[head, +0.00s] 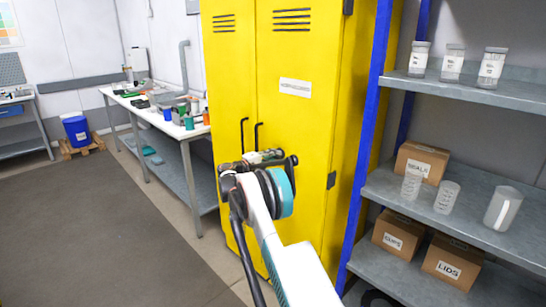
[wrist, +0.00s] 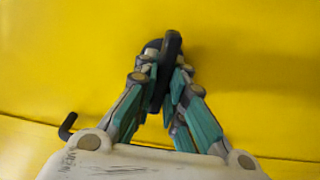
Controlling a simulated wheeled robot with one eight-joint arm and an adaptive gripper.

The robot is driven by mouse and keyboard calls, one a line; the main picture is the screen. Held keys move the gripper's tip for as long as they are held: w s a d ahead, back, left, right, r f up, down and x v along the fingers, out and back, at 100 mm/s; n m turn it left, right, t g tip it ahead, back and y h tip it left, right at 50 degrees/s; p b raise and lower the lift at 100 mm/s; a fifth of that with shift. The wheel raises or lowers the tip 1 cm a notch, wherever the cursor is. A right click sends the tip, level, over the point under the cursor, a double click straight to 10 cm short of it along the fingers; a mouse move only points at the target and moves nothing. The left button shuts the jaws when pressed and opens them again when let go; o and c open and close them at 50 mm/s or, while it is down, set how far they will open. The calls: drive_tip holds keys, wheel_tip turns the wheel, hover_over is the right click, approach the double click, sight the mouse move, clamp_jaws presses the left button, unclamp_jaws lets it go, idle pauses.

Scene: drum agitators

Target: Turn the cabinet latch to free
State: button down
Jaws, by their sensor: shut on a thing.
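The yellow cabinet (head: 300,130) stands in the middle of the head view, with two doors and two black upright handles (head: 258,134). In the wrist view the dark latch (wrist: 173,44) sticks out from the yellow door (wrist: 250,60). It is narrow and runs roughly up and down in that picture, leaning slightly. My gripper (wrist: 164,85) is shut on the latch, with a teal-and-grey finger on each side. In the head view my gripper is at the door front below the handles, and my wrist hides the latch.
A grey shelf rack (head: 440,90) with blue posts stands close on the right, holding jars, clear cups and cardboard boxes (head: 422,162). A white workbench (head: 160,112) with tools and bottles is at left. A blue bin (head: 76,130) stands farther back. The floor at left (head: 100,220) is clear.

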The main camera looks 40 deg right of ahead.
drive_tip(key=c, duration=1.6)
unclamp_jaws()
drive_tip(key=shift+c, duration=0.2)
drive_tip(key=a, duration=1.2)
drive_tip(key=shift+s, duration=0.4)
